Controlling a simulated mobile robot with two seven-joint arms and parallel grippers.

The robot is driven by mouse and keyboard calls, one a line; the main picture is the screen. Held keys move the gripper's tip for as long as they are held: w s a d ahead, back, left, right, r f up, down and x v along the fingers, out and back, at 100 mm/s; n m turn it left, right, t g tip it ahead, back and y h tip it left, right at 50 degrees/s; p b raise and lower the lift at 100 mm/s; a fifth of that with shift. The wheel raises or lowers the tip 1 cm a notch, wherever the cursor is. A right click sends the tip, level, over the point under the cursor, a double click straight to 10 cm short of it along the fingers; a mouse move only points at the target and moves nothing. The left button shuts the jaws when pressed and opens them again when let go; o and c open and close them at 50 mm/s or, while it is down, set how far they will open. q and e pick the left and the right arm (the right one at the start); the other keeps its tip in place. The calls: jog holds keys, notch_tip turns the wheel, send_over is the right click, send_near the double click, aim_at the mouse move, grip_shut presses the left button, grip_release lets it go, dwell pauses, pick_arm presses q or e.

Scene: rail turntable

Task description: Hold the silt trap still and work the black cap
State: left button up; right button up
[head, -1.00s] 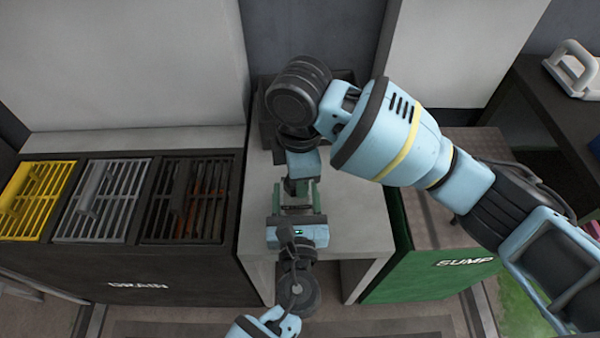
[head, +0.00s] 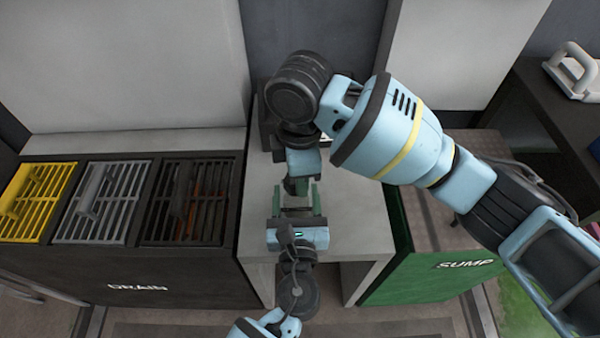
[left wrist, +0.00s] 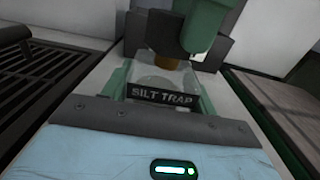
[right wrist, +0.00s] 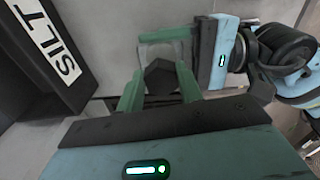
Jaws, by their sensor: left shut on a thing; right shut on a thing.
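The silt trap (left wrist: 163,97) is a clear, rounded piece with a black label, and something amber shows behind the label. It sits between the green fingers of my left gripper (head: 298,197), which is shut on it from the near side. The black cap (right wrist: 163,77) is a dark, many-sided knob in the right wrist view. My right gripper (head: 299,184) comes down from the far side and is shut on the cap, a green finger on each side. In the head view the grippers face each other closely and mostly hide both trap and cap.
A light grey stand (head: 355,225) lies under the grippers. At left is the DRAIN unit (head: 137,288) with yellow, grey and black grates. At right is the green SUMP box (head: 430,275). A dark box with a SILT label (right wrist: 52,45) stands close to my right gripper.

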jog(key=shift+r, duration=1)
jog(key=shift+r, duration=2.45)
pick_arm(q)
jog(key=o, duration=1.4)
jog(key=shift+o, duration=0.2)
jog(key=shift+s, duration=0.1)
jog(key=s, duration=0.7)
jog(key=shift+s, duration=0.15)
